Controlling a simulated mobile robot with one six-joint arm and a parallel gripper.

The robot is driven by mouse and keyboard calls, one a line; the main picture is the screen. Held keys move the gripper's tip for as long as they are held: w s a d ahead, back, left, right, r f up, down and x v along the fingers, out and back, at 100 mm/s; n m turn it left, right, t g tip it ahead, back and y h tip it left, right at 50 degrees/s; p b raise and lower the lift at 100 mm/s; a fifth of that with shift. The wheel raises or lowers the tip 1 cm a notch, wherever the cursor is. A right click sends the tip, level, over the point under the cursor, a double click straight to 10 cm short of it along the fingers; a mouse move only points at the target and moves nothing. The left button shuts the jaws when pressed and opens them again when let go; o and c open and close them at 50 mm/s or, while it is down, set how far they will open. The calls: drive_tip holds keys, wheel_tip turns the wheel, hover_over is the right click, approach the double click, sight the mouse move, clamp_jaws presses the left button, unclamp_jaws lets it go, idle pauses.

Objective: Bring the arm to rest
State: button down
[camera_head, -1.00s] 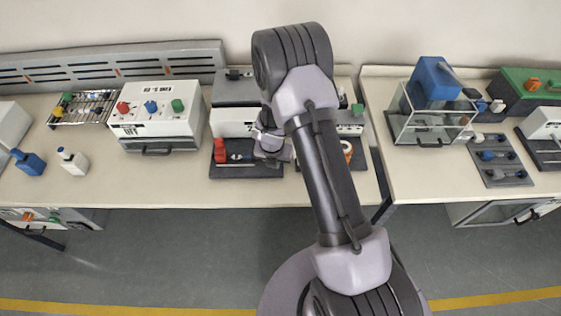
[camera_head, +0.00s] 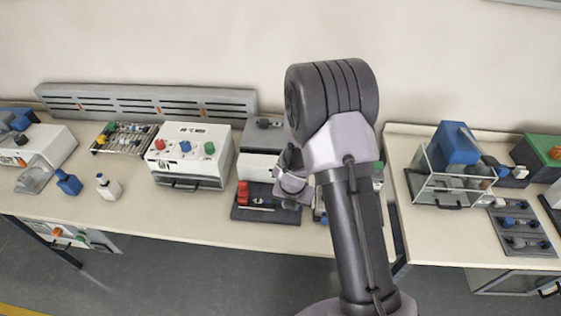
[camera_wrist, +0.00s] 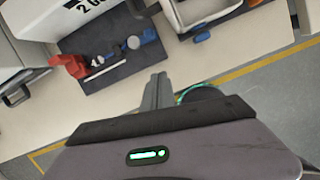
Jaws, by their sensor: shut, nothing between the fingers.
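My arm rises from the bottom of the head view, with its large dark elbow joint in front of the wall and the left bench. My gripper (camera_wrist: 158,90) shows in the wrist view with its fingers together and nothing between them. In that view it points over the bench's front edge and the floor. In the head view the wrist hangs beside the arm, near the dark tool mat, and the fingertips cannot be made out there.
A dark mat (camera_head: 262,214) with a red tool (camera_head: 243,190) lies below the wrist. A white box with coloured knobs (camera_head: 188,158) stands to its left. A clear case (camera_head: 440,188) stands on the right bench (camera_head: 425,235). The left bench's front strip (camera_head: 170,222) is clear.

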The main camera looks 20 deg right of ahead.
drive_tip(key=s+r+m+t+b, duration=0.1)
drive_tip(key=s+r+m+b, duration=0.3)
drive_tip(key=r+m+b, duration=0.4)
drive_tip(key=s+r+m+t+b, duration=0.1)
drive_tip(key=s+r+m+b, duration=0.4)
drive_tip(key=m, duration=0.6)
drive_tip(key=s+a+r+m+y+b, duration=0.1)
drive_tip(key=s+a+m+b, duration=0.1)
drive_tip(key=s+a+m, duration=0.2)
drive_tip(key=s+a+r+m+t+y+b, duration=0.1)
drive_tip(key=s+a+m, duration=0.4)
drive_tip(key=s+m, duration=0.5)
drive_tip(key=shift+s+r+m+y+b, duration=0.2)
drive_tip(key=shift+r+m+y+b, duration=0.1)
drive_tip(key=shift+r+y+b, duration=0.6)
drive_tip(key=shift+f, duration=0.25)
